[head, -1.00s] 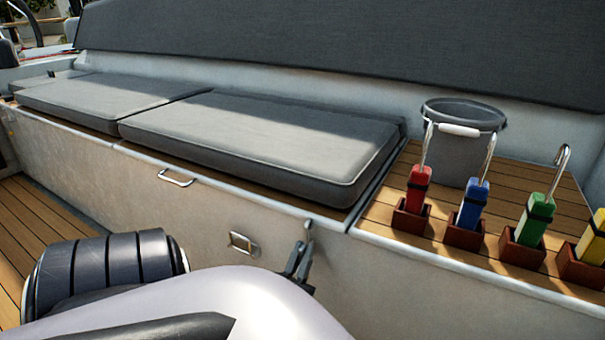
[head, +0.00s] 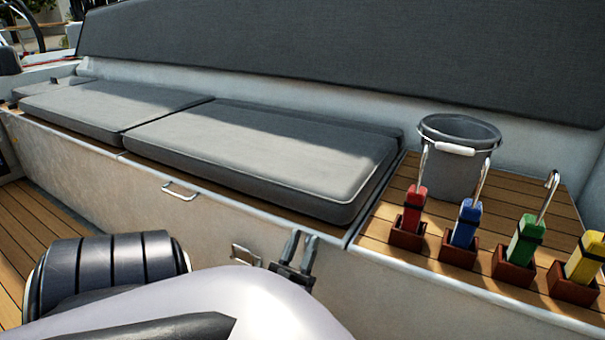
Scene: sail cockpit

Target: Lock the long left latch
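A small rectangular metal fitting (head: 244,255), which looks like a latch, sits on the white front panel of the bench. It is partly hidden by my arm, and I cannot tell whether it is locked. My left gripper (head: 303,238) is just right of the fitting, close to the panel and below the seat edge. Its two dark fingers point up and stand apart, with nothing visible between them. I cannot tell whether it touches the panel. My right gripper is not in view.
A metal pull handle (head: 180,191) is on the panel to the left. Grey cushions (head: 260,155) lie on the bench. A grey bucket (head: 455,165) and several coloured-handled tools in wooden holders stand on the slatted deck at right. My arm covers the lower middle.

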